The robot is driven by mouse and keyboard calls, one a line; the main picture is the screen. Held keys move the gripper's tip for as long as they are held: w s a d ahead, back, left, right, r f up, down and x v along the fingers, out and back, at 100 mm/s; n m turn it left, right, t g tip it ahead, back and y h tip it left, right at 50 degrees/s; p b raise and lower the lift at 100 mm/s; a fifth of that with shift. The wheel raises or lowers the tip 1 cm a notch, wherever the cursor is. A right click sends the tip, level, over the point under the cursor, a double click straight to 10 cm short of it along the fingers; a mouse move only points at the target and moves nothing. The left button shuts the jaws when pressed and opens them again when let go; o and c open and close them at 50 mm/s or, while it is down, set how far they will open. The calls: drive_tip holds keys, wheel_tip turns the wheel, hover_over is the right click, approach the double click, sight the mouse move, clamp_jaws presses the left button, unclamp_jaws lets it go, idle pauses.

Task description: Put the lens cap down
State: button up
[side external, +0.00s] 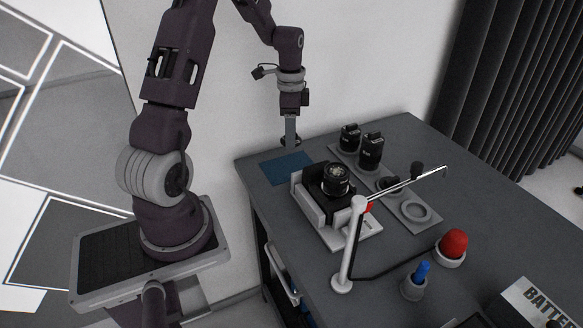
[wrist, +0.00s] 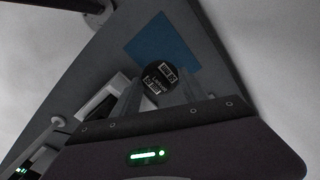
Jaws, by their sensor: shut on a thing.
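My gripper (side external: 290,138) points down over the back left part of the table and is shut on the lens cap. The lens cap (wrist: 159,78) is a round black disc with white label marks, held between the two fingers in the wrist view. In the side view the lens cap (side external: 290,141) is a small dark shape at the fingertips. A blue mat (side external: 287,168) lies flat on the table just below and in front of the gripper. It also shows in the wrist view (wrist: 163,38), beyond the cap. The cap appears to be above the table surface.
A black camera (side external: 328,180) sits in a light cradle right of the mat. Black lenses (side external: 370,151) stand on a grey tray behind it. A white post with a rod (side external: 354,240), a red bulb (side external: 453,244) and a blue piece (side external: 422,273) stand nearer the front.

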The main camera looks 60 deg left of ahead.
sight(290, 169)
wheel_tip(290, 169, down, 9)
drive_tip(key=shift+f, duration=0.1)
drive_tip(key=o, duration=1.3)
drive_tip(key=shift+f, duration=0.1)
wheel_tip(290, 169, up, 12)
drive_tip(key=shift+r, duration=0.1)
drive_tip(key=s+d+r+n+t, duration=0.1)
drive_tip(key=s+d+r+t, duration=0.1)
drive_tip(key=d+r, duration=0.85)
drive_tip(key=s+d+r+n+t, duration=0.1)
drive_tip(key=s+d+r+n, duration=0.1)
drive_tip(key=s+d, duration=0.5)
drive_tip(key=s+d+r+n+t, duration=0.2)
drive_tip(key=s+d, duration=0.6)
drive_tip(key=s, duration=0.1)
drive_tip(key=shift+d+r+t, duration=0.3)
drive_tip(key=shift+r, duration=0.1)
